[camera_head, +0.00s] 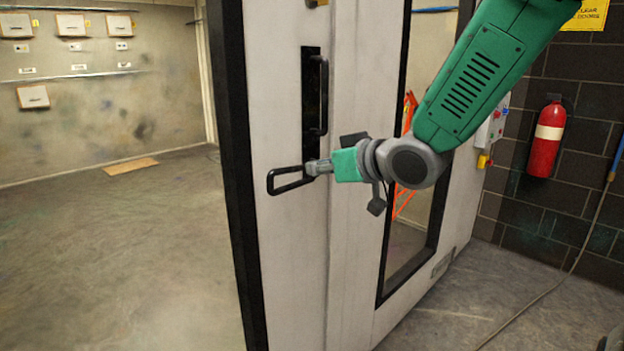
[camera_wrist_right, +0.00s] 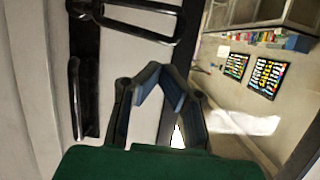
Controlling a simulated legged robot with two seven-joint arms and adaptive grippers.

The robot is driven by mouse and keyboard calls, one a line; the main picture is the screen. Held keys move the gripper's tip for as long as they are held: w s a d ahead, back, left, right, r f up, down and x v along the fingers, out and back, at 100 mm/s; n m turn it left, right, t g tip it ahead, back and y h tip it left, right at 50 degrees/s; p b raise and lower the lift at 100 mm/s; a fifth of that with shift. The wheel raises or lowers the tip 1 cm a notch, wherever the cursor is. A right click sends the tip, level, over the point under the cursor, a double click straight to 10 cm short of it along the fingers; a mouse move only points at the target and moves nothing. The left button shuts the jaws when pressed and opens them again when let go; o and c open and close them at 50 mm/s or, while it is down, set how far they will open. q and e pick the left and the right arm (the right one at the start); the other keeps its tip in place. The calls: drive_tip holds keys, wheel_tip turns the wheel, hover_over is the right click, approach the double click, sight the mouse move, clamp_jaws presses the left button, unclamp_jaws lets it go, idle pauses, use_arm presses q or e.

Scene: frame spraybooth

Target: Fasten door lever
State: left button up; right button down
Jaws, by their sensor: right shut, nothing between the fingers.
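The door lever (camera_head: 291,182) is a black loop on the pale door (camera_head: 285,270). It sticks out to the left, roughly level, below a vertical black handle (camera_head: 322,95). My right gripper (camera_head: 312,168) is at the lever's right end in the head view and covers part of its mount. In the right wrist view, the fingers (camera_wrist_right: 168,85) are together and empty, and the lever (camera_wrist_right: 145,35) lies beyond their tips. I cannot tell whether they touch it. The vertical handle also shows in the right wrist view (camera_wrist_right: 76,100). My left gripper is not in view.
The door stands open, with a black edge (camera_head: 240,200) and a window frame (camera_head: 405,270). Open floor (camera_head: 110,250) lies to the left. A red extinguisher (camera_head: 546,140) hangs on the dark block wall at right. A cable (camera_head: 560,275) runs across the floor there.

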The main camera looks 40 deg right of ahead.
sight(281, 172)
drive_tip(key=x, duration=0.7)
drive_tip(key=shift+w+a+f+p, duration=0.2)
drive_tip(key=shift+w+p, duration=0.1)
drive_tip(key=shift+w, duration=0.05)
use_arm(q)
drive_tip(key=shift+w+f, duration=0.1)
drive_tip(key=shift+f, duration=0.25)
use_arm(e)
drive_tip(key=f, duration=0.1)
drive_tip(key=w+f, duration=0.1)
drive_tip(key=f, duration=0.1)
drive_tip(key=shift+w+f, duration=0.25)
drive_tip(key=shift+w, duration=0.15)
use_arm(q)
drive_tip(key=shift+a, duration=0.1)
